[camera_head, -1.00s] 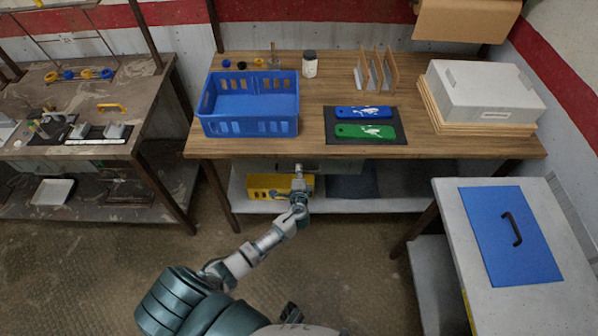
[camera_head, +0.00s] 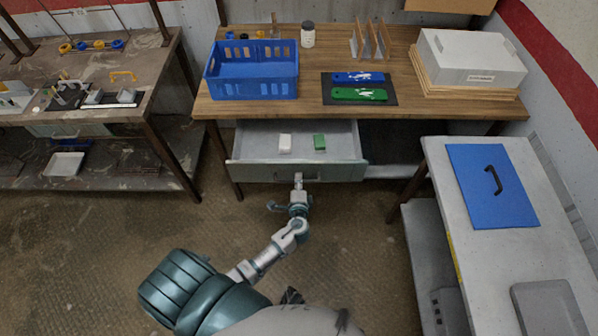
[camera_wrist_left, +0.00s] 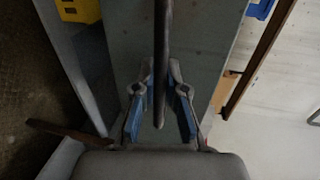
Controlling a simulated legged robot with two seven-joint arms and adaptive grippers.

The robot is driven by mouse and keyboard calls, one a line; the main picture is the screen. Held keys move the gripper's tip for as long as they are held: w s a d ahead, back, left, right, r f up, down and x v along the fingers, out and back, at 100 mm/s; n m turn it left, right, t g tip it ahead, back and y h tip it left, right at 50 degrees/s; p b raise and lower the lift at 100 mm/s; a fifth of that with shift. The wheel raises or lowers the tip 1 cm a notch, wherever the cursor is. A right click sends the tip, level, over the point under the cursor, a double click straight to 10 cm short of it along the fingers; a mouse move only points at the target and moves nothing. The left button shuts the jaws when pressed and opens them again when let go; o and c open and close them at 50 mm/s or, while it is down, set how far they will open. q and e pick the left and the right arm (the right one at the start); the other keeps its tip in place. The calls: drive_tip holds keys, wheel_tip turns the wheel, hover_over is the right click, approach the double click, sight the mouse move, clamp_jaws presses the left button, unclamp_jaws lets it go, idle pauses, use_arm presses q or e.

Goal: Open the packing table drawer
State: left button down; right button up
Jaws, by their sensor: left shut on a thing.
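The packing table (camera_head: 420,110) has a wooden top, and its grey drawer (camera_head: 245,172) is pulled out under the front edge. My left gripper (camera_head: 298,180) is at the middle of the drawer front. In the left wrist view my left gripper (camera_wrist_left: 160,95) has its blue-padded fingers on both sides of a dark bar, the drawer handle (camera_wrist_left: 162,50), and is shut on it. My right gripper is not in view.
On the tabletop are a blue crate (camera_head: 252,88), a dark mat with a blue and a green tool, and a white box (camera_head: 470,58). A grey side table (camera_head: 430,165) with a blue panel (camera_head: 490,185) stands at the right. The floor before the drawer is open.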

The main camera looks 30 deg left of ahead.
use_arm(q)
drive_tip(key=s+d, duration=0.2)
drive_tip(key=s, duration=0.1)
drive_tip(key=shift+s+f, duration=0.1)
drive_tip(key=shift+f, duration=0.05)
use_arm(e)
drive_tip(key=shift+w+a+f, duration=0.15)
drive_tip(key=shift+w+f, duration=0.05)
use_arm(q)
drive_tip(key=shift+a, duration=0.1)
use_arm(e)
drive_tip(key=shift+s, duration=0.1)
use_arm(q)
drive_tip(key=c, duration=1.4)
unclamp_jaws()
drive_tip(key=shift+o, duration=1)
drive_tip(key=v, duration=1.1)
drive_tip(key=shift+s+d, duration=0.2)
drive_tip(key=shift+s, duration=0.1)
